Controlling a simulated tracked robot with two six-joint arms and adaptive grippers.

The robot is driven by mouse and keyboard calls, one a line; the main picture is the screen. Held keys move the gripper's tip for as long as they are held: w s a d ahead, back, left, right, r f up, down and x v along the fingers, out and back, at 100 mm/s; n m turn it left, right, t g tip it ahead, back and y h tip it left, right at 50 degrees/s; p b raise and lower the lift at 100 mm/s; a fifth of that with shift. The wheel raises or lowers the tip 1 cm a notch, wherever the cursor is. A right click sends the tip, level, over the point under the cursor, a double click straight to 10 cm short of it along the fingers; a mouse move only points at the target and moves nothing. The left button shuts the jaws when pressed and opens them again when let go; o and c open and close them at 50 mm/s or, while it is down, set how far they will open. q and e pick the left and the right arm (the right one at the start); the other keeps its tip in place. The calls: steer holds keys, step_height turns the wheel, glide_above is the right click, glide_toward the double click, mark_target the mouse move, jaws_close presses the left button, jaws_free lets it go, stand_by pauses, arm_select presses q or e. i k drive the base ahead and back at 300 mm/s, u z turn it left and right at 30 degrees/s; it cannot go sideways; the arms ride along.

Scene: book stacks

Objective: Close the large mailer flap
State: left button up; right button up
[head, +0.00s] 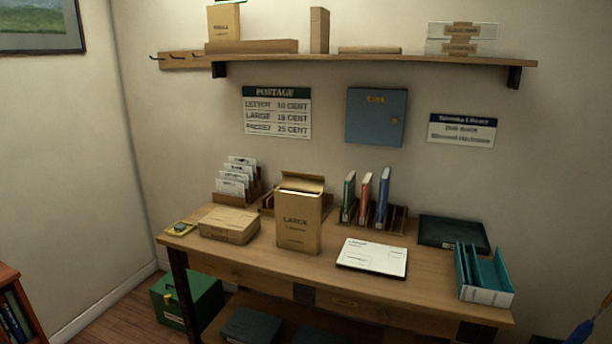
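The large mailer (298,226) is a tan upright box lettered "LARGE" on its front. It stands on the wooden desk, left of the middle. Its flap (302,181) is raised at the top back edge, so the mailer is open. A pale edge of something shows in its mouth; I cannot tell what it is. Neither of my grippers is in the head view, and nothing touches the mailer.
On the desk (408,287), a flat brown parcel (229,225) lies left of the mailer and a white form (372,257) lies to its right. Books (382,196) stand in a rack behind. A teal file holder (484,274) stands at the right end. A shelf (380,60) hangs above.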

mark_target(300, 181)
steer(key=z, duration=0.05)
steer(key=i, duration=1)
steer(key=u, duration=0.05)
